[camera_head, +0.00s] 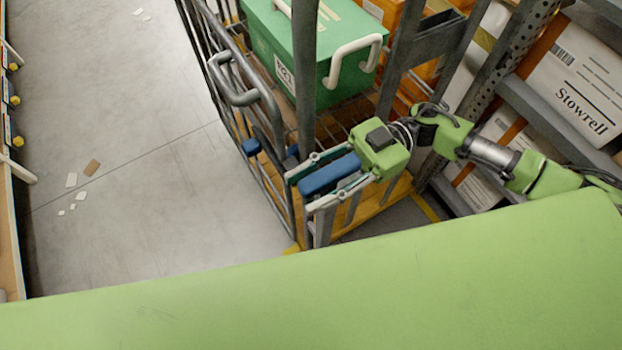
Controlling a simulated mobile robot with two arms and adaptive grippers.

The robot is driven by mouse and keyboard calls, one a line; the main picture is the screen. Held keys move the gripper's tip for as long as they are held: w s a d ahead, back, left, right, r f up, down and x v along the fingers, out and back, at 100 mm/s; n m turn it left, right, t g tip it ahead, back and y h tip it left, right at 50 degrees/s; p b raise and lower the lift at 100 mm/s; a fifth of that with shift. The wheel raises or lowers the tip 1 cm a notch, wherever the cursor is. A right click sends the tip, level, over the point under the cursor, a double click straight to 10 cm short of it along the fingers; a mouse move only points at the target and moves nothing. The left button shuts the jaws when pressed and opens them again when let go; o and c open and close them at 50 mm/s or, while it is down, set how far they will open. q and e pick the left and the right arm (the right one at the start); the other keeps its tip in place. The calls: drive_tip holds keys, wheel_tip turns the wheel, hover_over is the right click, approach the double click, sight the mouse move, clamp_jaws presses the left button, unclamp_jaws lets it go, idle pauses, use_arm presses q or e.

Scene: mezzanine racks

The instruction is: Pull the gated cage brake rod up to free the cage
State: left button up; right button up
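The cage (262,120) is a grey tubular roll cage with a barred gate on its left side. My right gripper (306,194) reaches in from the right to the cage's near corner post. Its two fingers are apart, one on either side of a thick blue grip (330,176), which looks like the brake rod's handle. The grip nearly fills the space between the fingers; I cannot tell whether they press on it. The rod below is hidden. Smaller blue parts (251,147) sit on the gate bars. My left gripper is not in view.
A green crate (315,50) with white handles stands in the cage. Racking with white Stowrell cartons (575,75) is close on the right. The floor (140,180) left of the cage is open, with paper scraps (91,167). My green body fills the foreground.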

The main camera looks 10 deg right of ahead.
clamp_jaws()
wheel_tip(320, 180, up, 6)
drive_tip(key=p, duration=0.5)
drive_tip(key=shift+r, duration=0.2)
drive_tip(key=shift+w, duration=0.15)
unclamp_jaws()
drive_tip(key=shift+f, duration=0.15)
drive_tip(key=shift+d+f, duration=0.1)
drive_tip(key=shift+d, duration=0.05)
drive_tip(key=v, duration=1.1)
drive_tip(key=shift+d, duration=0.4)
